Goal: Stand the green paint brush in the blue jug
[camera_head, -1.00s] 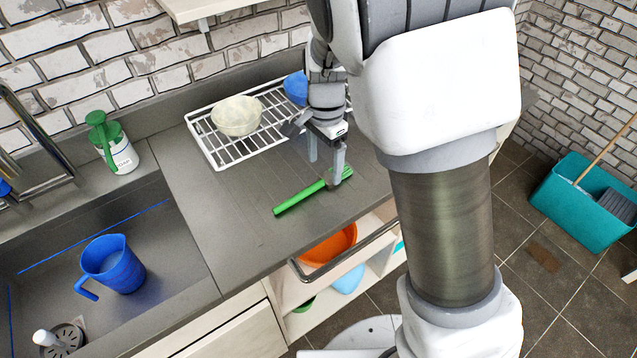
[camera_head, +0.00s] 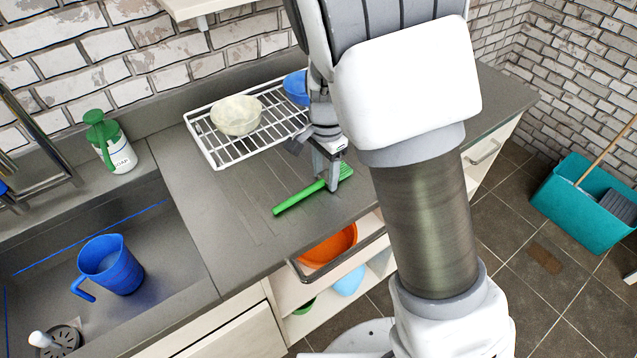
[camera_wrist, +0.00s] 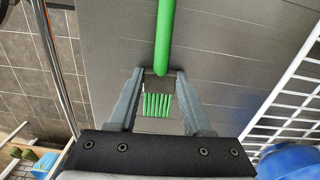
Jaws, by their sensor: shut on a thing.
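The green paint brush (camera_head: 298,198) lies on the grey counter, its handle pointing left and its bristle end to the right. My gripper (camera_head: 333,184) points down over the bristle end and is shut on the brush. In the wrist view the gripper fingers (camera_wrist: 159,78) stand on both sides of the brush near the join of handle and bristles; the green handle (camera_wrist: 164,35) runs away from me. I cannot tell any gap between brush and counter. The blue jug (camera_head: 112,265) stands upright in the sink at the left, its handle toward the lower left.
A white dish rack (camera_head: 217,160) with a pale bowl (camera_head: 237,115) and a blue bowl (camera_head: 296,87) stands behind the brush. A green-topped bottle (camera_head: 110,145) stands behind the sink (camera_head: 160,225). An orange bowl (camera_head: 330,246) sits in the shelf below the counter edge.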

